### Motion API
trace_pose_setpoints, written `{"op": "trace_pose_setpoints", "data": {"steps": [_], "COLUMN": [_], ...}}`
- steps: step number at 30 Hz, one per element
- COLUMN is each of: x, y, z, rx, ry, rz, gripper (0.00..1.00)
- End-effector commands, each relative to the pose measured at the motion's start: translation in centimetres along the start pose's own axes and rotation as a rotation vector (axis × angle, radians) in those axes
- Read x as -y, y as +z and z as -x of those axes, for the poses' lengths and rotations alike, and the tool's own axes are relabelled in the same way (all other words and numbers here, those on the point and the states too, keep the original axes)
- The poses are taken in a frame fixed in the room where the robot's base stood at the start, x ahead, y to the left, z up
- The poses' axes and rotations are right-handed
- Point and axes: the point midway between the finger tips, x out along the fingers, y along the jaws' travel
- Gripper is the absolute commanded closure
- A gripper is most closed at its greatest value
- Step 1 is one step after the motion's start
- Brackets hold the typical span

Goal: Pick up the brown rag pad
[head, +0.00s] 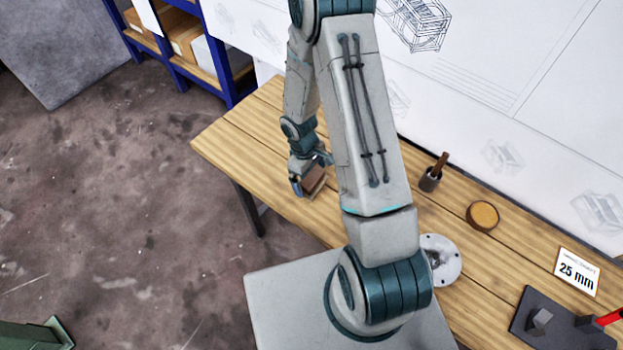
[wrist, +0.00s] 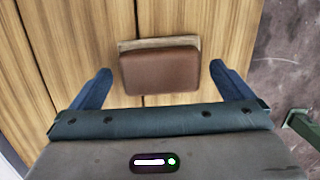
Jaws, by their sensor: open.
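The brown rag pad (wrist: 160,70) lies on the wooden table, with a lighter tan layer showing along its far edge in the wrist view. My gripper (wrist: 160,80) is open, with one blue finger on each side of the pad and a visible gap at both sides. In the head view the pad (head: 313,181) shows beside my gripper (head: 309,186), near the table's front edge. My fingers partly hide it there. I cannot tell from these views how high the fingertips are above the tabletop.
The wooden table (head: 240,135) is clear left of the pad. To the right are a dark cup (head: 430,181) with a brown handle, a round tan-topped disc (head: 483,215), a metal flange (head: 442,262), a "25 mm" card (head: 577,271) and a dark plate (head: 560,325).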

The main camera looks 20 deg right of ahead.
Motion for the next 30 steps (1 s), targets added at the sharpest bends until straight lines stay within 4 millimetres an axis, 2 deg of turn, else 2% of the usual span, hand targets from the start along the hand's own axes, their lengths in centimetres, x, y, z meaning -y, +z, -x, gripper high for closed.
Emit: {"op": "trace_pose_setpoints", "data": {"steps": [4,13,14,17,18,30], "x": [0.0,-0.1,-0.1,0.0,-0.1,-0.1], "y": [0.0,-0.1,-0.1,0.0,-0.1,0.0], "z": [-1.4,-1.7,-1.7,-1.7,-1.7,-1.4], "rx": [0.001,-0.002,-0.002,-0.001,-0.002,-0.002], "ry": [0.000,0.001,0.001,0.001,0.001,0.001], "rz": [0.000,0.000,0.000,-0.001,-0.001,-0.001], "gripper": [0.00,0.00,0.06,0.33,0.38,0.38]}}
